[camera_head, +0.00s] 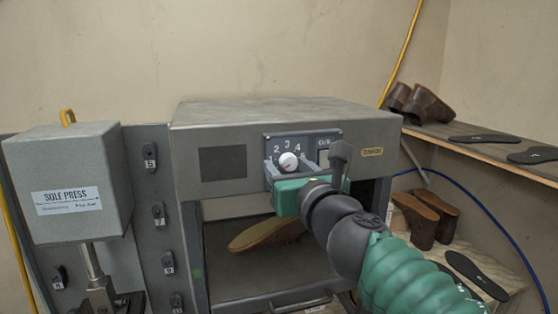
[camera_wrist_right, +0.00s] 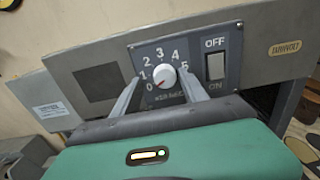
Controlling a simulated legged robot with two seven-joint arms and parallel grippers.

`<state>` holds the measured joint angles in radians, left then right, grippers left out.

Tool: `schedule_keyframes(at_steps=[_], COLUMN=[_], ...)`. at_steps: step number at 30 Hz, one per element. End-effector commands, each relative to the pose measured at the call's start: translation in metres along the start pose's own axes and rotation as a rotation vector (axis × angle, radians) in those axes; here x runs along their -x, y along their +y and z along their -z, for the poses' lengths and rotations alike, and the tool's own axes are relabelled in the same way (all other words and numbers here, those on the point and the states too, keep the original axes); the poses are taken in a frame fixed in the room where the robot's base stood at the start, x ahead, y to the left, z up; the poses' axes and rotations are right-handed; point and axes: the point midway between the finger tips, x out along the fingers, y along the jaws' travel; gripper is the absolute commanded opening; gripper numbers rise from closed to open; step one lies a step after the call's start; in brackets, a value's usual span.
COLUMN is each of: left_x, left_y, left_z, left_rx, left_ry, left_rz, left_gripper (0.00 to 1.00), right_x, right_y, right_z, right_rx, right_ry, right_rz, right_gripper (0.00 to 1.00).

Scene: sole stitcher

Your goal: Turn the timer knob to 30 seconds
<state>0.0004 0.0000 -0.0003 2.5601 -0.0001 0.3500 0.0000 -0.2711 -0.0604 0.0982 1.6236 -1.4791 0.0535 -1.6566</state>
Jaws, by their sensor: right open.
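The timer knob (camera_head: 289,161) is a white round dial on a dark panel at the front top of the grey machine (camera_head: 225,125). My right gripper (camera_head: 287,170) is open, with one finger on either side of the knob. In the right wrist view its fingertips (camera_wrist_right: 158,78) also flank the knob; I cannot tell whether they touch it. My left gripper is not in view.
An OFF/ON switch (camera_wrist_right: 215,66) sits right of the dial. A shoe sole (camera_head: 266,234) lies inside the machine's opening. A sole press (camera_head: 82,185) stands at left. Shelves (camera_head: 480,150) with shoes and soles are at right.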

Motion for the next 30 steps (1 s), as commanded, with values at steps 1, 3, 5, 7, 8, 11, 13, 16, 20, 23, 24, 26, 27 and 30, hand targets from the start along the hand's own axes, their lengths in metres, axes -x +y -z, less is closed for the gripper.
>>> schedule_keyframes(at_steps=[1, 3, 5, 7, 8, 11, 13, 16, 20, 23, 24, 26, 27, 30], left_x=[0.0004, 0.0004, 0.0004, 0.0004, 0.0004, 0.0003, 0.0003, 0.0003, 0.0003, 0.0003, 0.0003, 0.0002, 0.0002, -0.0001], left_y=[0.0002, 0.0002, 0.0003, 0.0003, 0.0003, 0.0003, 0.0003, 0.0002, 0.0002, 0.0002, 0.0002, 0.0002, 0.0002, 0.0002], left_z=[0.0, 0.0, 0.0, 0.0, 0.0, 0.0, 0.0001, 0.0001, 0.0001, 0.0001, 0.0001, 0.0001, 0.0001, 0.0], left_rx=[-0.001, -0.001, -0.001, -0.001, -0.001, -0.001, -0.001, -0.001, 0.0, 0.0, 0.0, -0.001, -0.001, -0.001], left_ry=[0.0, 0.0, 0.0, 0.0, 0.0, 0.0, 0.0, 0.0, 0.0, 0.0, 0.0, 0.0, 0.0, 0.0], left_rz=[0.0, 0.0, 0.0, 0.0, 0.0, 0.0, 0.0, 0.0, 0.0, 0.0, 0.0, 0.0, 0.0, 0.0], left_gripper=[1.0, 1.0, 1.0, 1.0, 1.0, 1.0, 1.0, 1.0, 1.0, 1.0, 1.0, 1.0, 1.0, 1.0], right_x=[0.0004, -0.0004, -0.0014, -0.0025, -0.003, -0.0045, -0.0051, -0.0052, -0.0052, -0.0051, -0.0051, -0.0051, -0.0051, -0.0052], right_y=[-0.0018, -0.0026, -0.0025, -0.0016, -0.0011, 0.0007, 0.0002, -0.0009, -0.0002, 0.001, 0.0014, 0.0015, 0.0014, 0.0007], right_z=[-0.0008, -0.0003, 0.0001, 0.0004, 0.0005, 0.0008, 0.0012, 0.0015, 0.0016, 0.0016, 0.0017, 0.0017, 0.0018, 0.0021], right_rx=[-0.001, -0.001, -0.001, -0.001, -0.001, 0.0, 0.0, 0.0, 0.0, 0.0, 0.0, -0.002, -0.005, -0.021], right_ry=[-0.001, 0.0, 0.001, 0.001, 0.001, 0.002, 0.003, 0.003, 0.003, 0.003, 0.003, 0.003, 0.003, 0.004], right_rz=[0.002, 0.002, 0.002, 0.002, 0.002, 0.002, 0.003, 0.006, 0.004, 0.001, 0.0, 0.0, 0.0, 0.002], right_gripper=[0.51, 0.51, 0.51, 0.49, 0.45, 0.32, 0.22, 0.09, 0.0, 0.0, 0.0, 0.0, 0.0, 0.0])
